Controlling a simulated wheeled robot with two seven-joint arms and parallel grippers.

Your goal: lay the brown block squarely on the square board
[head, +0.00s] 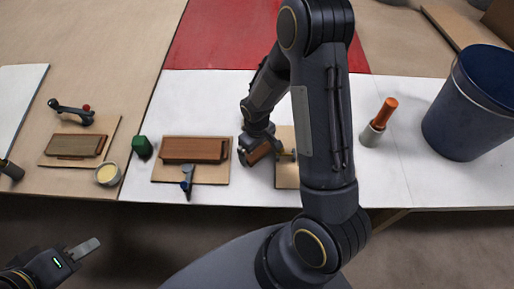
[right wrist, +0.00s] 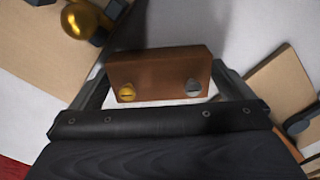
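The brown block (head: 258,153) is between the fingers of my right gripper (head: 257,142), left of the square board. In the right wrist view the block (right wrist: 160,72) shows a brass screw and a silver screw, with a finger of the right gripper (right wrist: 160,85) against each end. It looks tilted relative to the board in the head view. The tan square board (head: 286,176) is partly hidden behind my right arm. A tan board with a brass ball and dark fixture also shows at upper left in the right wrist view (right wrist: 40,60). My left gripper (head: 80,252) is at the lower left, away from the boards; its opening is unclear.
Left of the held block, another board (head: 220,180) bears a brown block (head: 195,149) and a blue-handled tool (head: 186,185). A green block (head: 142,147) stands beside it. An orange-topped cylinder (head: 383,115) and a dark blue bucket (head: 468,110) stand right of my arm.

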